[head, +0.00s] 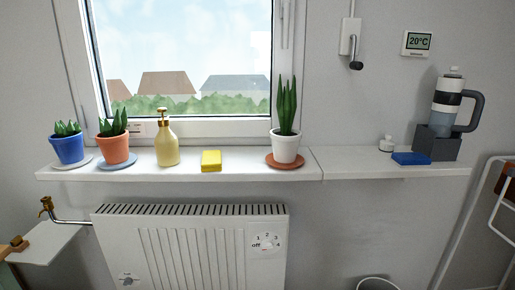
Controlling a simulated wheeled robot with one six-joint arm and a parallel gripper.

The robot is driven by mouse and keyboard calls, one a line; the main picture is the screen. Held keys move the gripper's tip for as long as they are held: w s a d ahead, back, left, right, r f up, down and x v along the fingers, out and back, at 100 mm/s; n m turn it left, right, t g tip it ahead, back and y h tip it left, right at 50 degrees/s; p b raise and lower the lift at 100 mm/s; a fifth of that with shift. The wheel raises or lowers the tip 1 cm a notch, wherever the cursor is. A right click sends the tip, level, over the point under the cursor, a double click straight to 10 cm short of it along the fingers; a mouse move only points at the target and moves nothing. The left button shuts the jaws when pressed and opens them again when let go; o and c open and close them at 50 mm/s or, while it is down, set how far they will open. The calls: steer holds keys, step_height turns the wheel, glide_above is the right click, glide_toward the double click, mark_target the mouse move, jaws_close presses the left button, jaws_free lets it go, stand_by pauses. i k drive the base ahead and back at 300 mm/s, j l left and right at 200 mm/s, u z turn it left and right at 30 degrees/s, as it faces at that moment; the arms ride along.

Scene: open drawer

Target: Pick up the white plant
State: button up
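The white plant is a white pot (286,147) holding tall, upright green leaves (287,104). It stands upright on a round terracotta saucer (273,162) on the white windowsill (235,170), near the right end of its longer section. Nothing covers the plant. My gripper does not show in the head view.
The radiator (190,246) is below. Bare sill lies either side of the white pot.

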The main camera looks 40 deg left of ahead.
mark_target(285, 139)
steer(key=u, duration=1.4)
